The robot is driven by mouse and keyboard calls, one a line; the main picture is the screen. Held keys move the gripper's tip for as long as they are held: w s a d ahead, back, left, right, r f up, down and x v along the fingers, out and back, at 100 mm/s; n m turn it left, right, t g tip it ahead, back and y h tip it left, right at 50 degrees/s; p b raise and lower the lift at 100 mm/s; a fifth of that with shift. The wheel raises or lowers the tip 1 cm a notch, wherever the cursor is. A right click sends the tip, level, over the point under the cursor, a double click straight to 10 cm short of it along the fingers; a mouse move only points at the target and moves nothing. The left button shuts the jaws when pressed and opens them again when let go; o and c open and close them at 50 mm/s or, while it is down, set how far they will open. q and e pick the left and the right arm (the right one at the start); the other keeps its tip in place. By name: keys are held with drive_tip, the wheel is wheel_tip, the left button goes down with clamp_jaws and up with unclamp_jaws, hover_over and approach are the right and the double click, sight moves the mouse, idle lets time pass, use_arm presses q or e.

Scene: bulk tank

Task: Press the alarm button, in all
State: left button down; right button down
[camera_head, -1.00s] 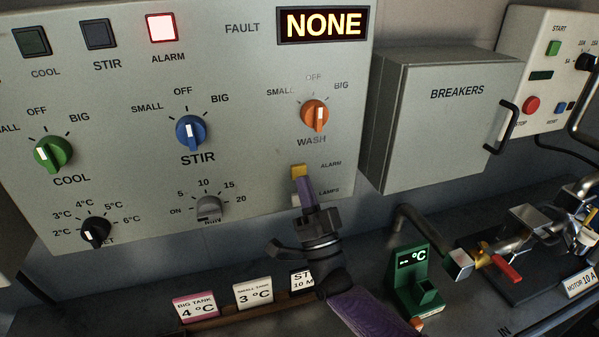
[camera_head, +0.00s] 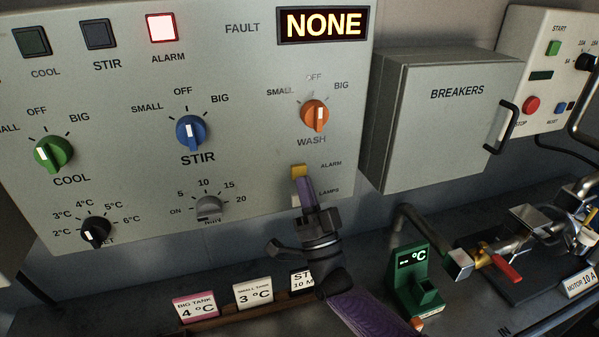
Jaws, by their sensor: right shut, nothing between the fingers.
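The yellow alarm button (camera_head: 298,170) is on the lower right of the grey control panel, left of its ALARM label. My right gripper (camera_head: 304,186) is shut and empty, with its purple fingertips at the button's lower edge, seemingly touching it. The fingers cover part of the button and most of the lamps button below it. The ALARM lamp (camera_head: 162,28) at the panel's top glows red-white. The fault display (camera_head: 323,25) reads NONE. My left gripper is not in view.
The grey breakers box (camera_head: 440,120) juts out to the right of the panel. A green °C device (camera_head: 417,280) stands on the bench right of my gripper. Small cards, one reading BIG TANK 4 °C (camera_head: 196,307), stand below the panel. A red-handled valve (camera_head: 504,267) is farther right.

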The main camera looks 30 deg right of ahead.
drive_tip(key=shift+w+d+b, duration=0.1)
drive_tip(key=shift+w+b, duration=0.25)
drive_tip(key=shift+w+d+b, duration=0.1)
drive_tip(key=shift+w+b, duration=0.25)
drive_tip(key=shift+w, duration=0.1)
idle(0.6)
drive_tip(key=shift+s, duration=0.1)
drive_tip(key=shift+s+a+p, duration=0.2)
drive_tip(key=shift+s+p, duration=0.45)
drive_tip(key=shift+s, duration=0.05)
drive_tip(key=shift+s, duration=0.1)
